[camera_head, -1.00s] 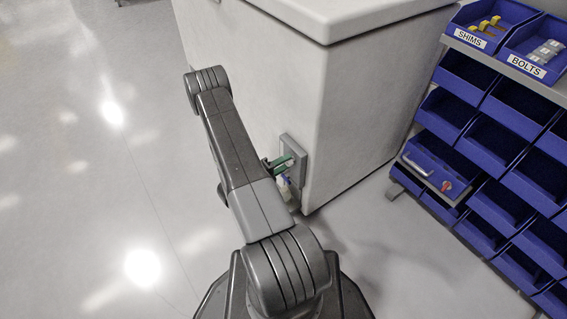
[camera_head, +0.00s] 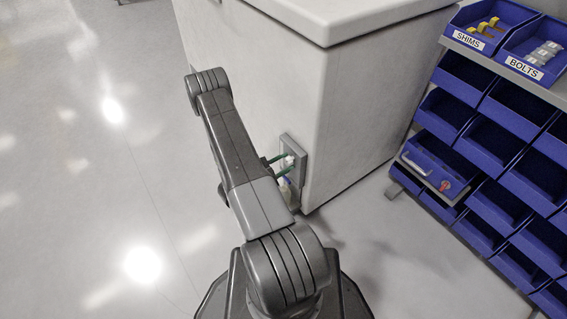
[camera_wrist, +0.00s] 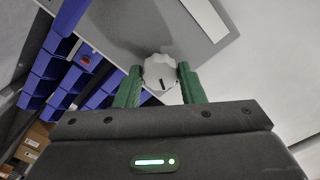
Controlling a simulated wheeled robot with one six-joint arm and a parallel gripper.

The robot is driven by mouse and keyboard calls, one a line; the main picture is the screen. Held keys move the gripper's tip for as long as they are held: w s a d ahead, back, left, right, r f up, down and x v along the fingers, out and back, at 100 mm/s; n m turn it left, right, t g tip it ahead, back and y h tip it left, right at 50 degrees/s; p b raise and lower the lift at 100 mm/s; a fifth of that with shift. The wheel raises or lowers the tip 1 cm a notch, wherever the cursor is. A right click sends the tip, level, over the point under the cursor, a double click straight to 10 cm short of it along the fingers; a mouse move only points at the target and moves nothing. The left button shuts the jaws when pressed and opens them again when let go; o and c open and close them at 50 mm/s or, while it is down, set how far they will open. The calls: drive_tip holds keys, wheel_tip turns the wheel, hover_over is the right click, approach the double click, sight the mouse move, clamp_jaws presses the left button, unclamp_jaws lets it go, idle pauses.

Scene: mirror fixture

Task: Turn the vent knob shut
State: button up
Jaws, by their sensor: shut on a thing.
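The vent knob (camera_wrist: 160,73) is a round, light-grey, scalloped knob with a dark mark near its lower edge in the wrist view. It sits on a grey plate (camera_wrist: 196,30), which shows in the head view (camera_head: 295,152) on the side of a white cabinet (camera_head: 275,95). My gripper (camera_wrist: 159,83) has green fingers, one on each side of the knob, shut on it. In the head view my gripper (camera_head: 280,165) reaches the plate from the left, and my arm partly hides it.
A rack of blue bins (camera_head: 490,130) stands to the right, with bins labelled SHIMS and BOLTS on top. Open floor (camera_head: 90,150) lies left.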

drive_tip(key=shift+n, duration=2.2)
drive_tip(key=o, duration=1)
drive_tip(key=shift+a, duration=0.15)
drive_tip(key=p+v, duration=0.2)
drive_tip(key=v, duration=1.1)
drive_tip(key=shift+s+a, duration=0.25)
drive_tip(key=shift+d, duration=0.15)
